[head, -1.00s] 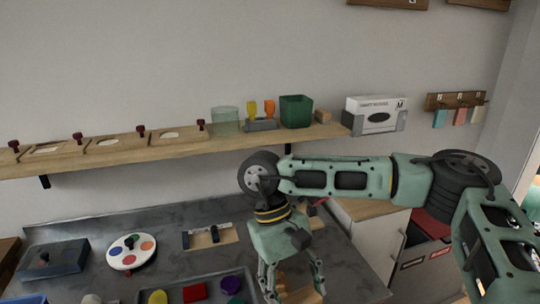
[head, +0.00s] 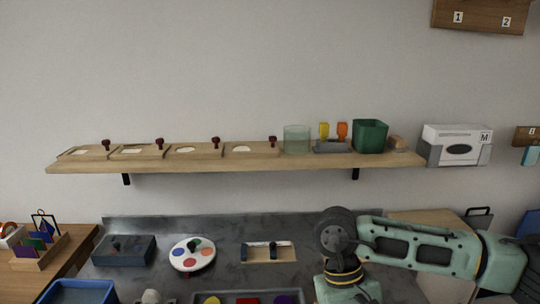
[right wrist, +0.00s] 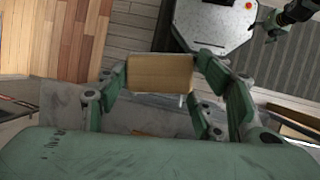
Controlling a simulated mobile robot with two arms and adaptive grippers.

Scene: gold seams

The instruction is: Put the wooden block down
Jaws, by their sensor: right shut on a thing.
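The wooden block (right wrist: 160,73) is between the fingers of my right gripper (right wrist: 164,72) in the right wrist view. The gripper is shut on it, with one finger at each end. A grey surface shows below the block, and I cannot tell whether they touch. In the head view my right arm reaches down to the grey worktop (head: 225,255), but its fingers and the block are below the picture edge. A dark jointed part, seemingly my left gripper (right wrist: 276,28), shows small at the top right of the wrist view; its fingers are unclear.
The wall shelf (head: 130,163) holds stamp-like boards, a glass, a green bin (head: 370,136) and a small wooden piece (head: 397,143). On the worktop are a dark box (head: 124,250), a disc with coloured spots (head: 192,254) and a board with dark clips (head: 269,251).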

